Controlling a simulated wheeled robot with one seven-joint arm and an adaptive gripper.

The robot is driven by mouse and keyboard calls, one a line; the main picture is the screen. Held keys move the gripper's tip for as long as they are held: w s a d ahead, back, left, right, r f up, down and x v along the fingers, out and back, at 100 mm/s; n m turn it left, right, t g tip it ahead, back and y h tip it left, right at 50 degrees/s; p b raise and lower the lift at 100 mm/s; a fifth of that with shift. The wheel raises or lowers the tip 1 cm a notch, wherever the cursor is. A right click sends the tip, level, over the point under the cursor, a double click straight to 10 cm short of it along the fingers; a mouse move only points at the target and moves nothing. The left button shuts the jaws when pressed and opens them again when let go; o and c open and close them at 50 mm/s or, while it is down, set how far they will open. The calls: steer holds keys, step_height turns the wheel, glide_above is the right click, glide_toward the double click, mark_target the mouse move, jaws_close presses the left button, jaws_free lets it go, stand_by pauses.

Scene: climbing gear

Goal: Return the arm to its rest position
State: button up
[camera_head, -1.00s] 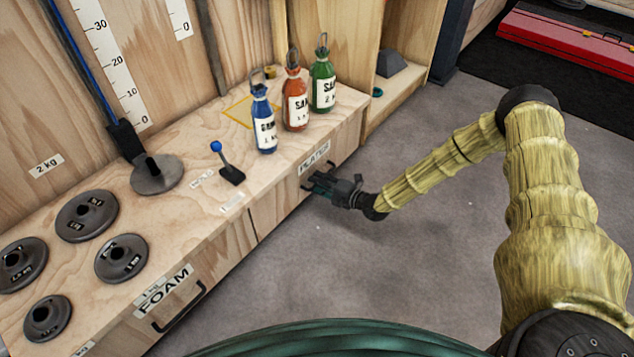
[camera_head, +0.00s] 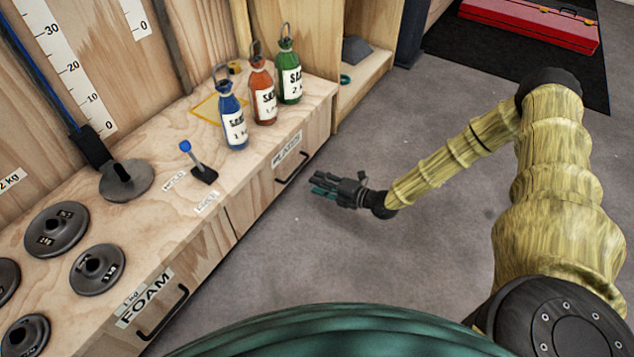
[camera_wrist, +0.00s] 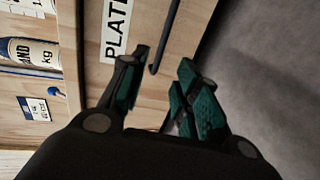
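My arm, in a yellow wood-patterned sleeve, reaches left from the right side of the head view. My gripper (camera_head: 326,184) is at its end, above the grey floor and just right of the bench front, apart from it. In the wrist view my gripper (camera_wrist: 163,82) shows its green-padded fingers spread apart with nothing between them. Behind the fingers are a drawer front with a label and a dark handle (camera_wrist: 166,38).
The wooden bench (camera_head: 236,178) holds weight plates, a blue-knobbed lever (camera_head: 198,162), and blue (camera_head: 232,112), orange (camera_head: 262,92) and green (camera_head: 288,70) bottles. A red toolbox (camera_head: 530,22) lies on a black mat at the back right. The middle floor is clear.

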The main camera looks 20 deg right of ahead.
stand_by(0.4)
steer(key=s+a+f+n+g+y+p, duration=0.35)
steer(key=s+a+n+g, duration=1)
steer(key=s+a, duration=0.55)
steer(key=s+d+n+g+h+p, duration=0.1)
steer(key=s+d+n+g+h, duration=0.2)
steer(key=s+n, duration=0.65)
steer(key=s+d+n+g+h+p, duration=0.1)
steer(key=s+d+n+h+p, duration=0.15)
steer(key=s+n+h, duration=0.55)
steer(key=s+d+r+n+t+p, duration=0.25)
steer(key=d+r+n+t, duration=0.35)
steer(key=n, duration=1)
step_height(320, 180, up, 38)
steer(key=g+p, duration=0.1)
steer(key=p, duration=3.6)
steer(key=shift+w+a+h+p, duration=0.2)
steer(key=shift+w+h+p, duration=0.15)
steer(key=shift+h+p, duration=0.1)
